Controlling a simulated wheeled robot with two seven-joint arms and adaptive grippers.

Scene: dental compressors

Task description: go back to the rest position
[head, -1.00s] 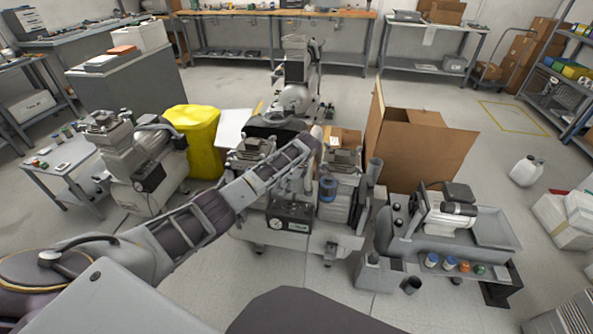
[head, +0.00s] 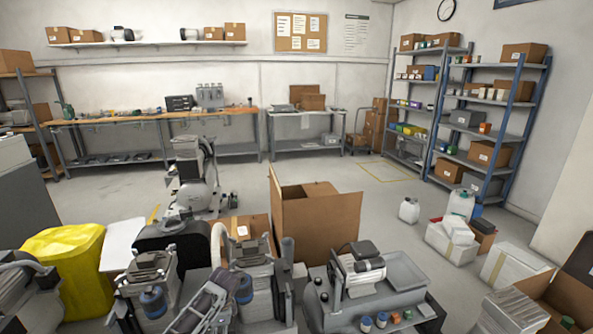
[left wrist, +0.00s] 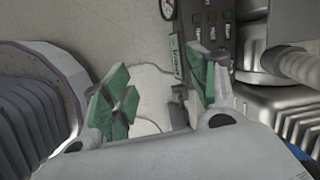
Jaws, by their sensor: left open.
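In the left wrist view my left gripper (left wrist: 160,105) is open, its two green-padded fingers spread apart with nothing between them. A compressor's dark panel (left wrist: 218,40) with a gauge lies just beyond the right finger. In the head view part of my left arm (head: 205,306) shows at the bottom, in front of the compressors, and its gripper is out of sight there. My right gripper is not in either view.
Compressor units (head: 150,275) stand close along the bottom of the head view. A yellow bag (head: 70,262) is at the left, an open cardboard box (head: 322,225) behind the units. Shelves (head: 490,130) stand at the right.

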